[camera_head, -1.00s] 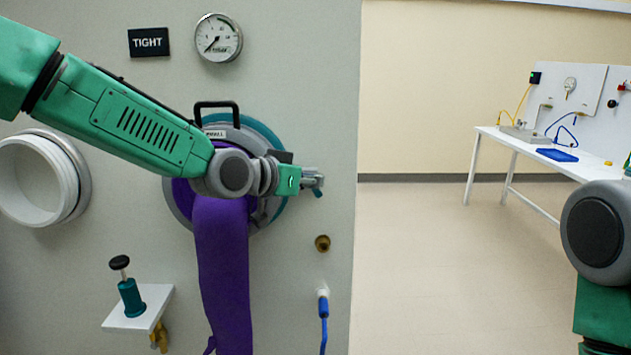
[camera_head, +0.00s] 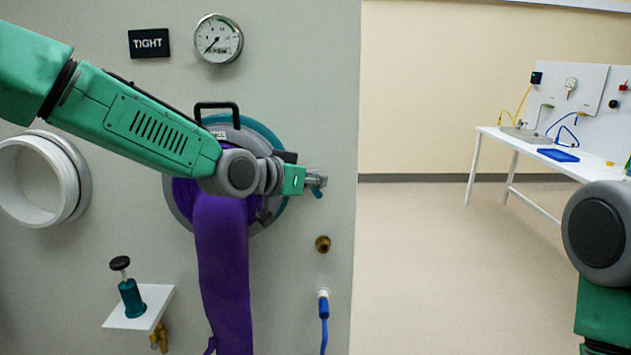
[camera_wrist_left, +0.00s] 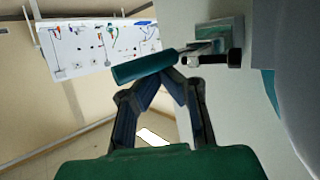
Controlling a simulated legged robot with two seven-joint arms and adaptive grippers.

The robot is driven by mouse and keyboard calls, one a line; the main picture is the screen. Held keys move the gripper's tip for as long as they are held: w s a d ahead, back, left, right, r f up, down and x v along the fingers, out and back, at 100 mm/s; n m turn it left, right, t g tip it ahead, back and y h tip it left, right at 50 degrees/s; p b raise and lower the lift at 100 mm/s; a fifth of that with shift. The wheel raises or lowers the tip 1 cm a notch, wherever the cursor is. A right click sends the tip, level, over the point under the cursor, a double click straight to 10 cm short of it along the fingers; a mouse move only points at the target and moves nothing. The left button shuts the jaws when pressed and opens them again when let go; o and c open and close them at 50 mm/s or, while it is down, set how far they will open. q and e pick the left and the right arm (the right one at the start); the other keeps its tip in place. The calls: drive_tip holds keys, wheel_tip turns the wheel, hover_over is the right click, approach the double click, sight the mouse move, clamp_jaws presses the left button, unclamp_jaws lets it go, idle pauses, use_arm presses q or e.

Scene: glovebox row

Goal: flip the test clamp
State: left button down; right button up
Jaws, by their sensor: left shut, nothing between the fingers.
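The test clamp shows in the left wrist view as a teal handle (camera_wrist_left: 145,66) on a metal lever, with a bracket (camera_wrist_left: 218,36) at the panel and a black-tipped part beside it. My left gripper (camera_wrist_left: 163,80) is shut and empty, its fingertips meeting right at the handle's near side; I cannot tell whether they touch it. In the head view the left gripper (camera_head: 316,180) is at the right side of the round port, and a small teal bit just below it seems to be the handle. Most of the clamp is hidden there. My right gripper is out of view.
The round port (camera_head: 264,130) has a black handle and a purple glove (camera_head: 222,270) hanging from it. A gauge (camera_head: 218,38), a TIGHT sign (camera_head: 149,42), a white ring port (camera_head: 40,180) and a teal plunger valve (camera_head: 131,298) are on the panel. Floor to the right is free.

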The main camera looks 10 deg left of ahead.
use_arm(q)
drive_tip(key=v, duration=1.2)
drive_tip(key=shift+a, duration=0.15)
drive_tip(key=shift+w+f, duration=0.1)
drive_tip(key=shift+f, duration=0.15)
drive_tip(key=s+a+f+n+g+y+b, duration=0.15)
drive_tip(key=s+f, duration=0.25)
drive_tip(key=f, duration=0.7)
drive_tip(key=s+f+n+g+y+b, duration=0.15)
drive_tip(key=s+f, duration=0.25)
drive_tip(key=f, duration=0.7)
drive_tip(key=s+a+f+g+b, duration=0.1)
drive_tip(key=s+f+g+b, duration=0.2)
drive_tip(key=f, duration=0.8)
drive_tip(key=s+a+f+n+g+y+b, duration=0.1)
drive_tip(key=s+a+f+b, duration=0.1)
drive_tip(key=s+f, duration=0.5)
drive_tip(key=s+a+f+g+y+b, duration=0.1)
drive_tip(key=s+a+f+g+y, duration=0.1)
drive_tip(key=s+a+f, duration=0.3)
drive_tip(key=s+a+f+n+g+y+b, duration=0.1)
drive_tip(key=s+a+f, duration=0.3)
drive_tip(key=s+f, duration=0.6)
drive_tip(key=s+y+b, duration=0.1)
drive_tip(key=s, duration=0.4)
drive_tip(key=shift+f+n+g+b, duration=0.3)
drive_tip(key=shift+f+g, duration=0.05)
drive_tip(key=shift+g, duration=0.05)
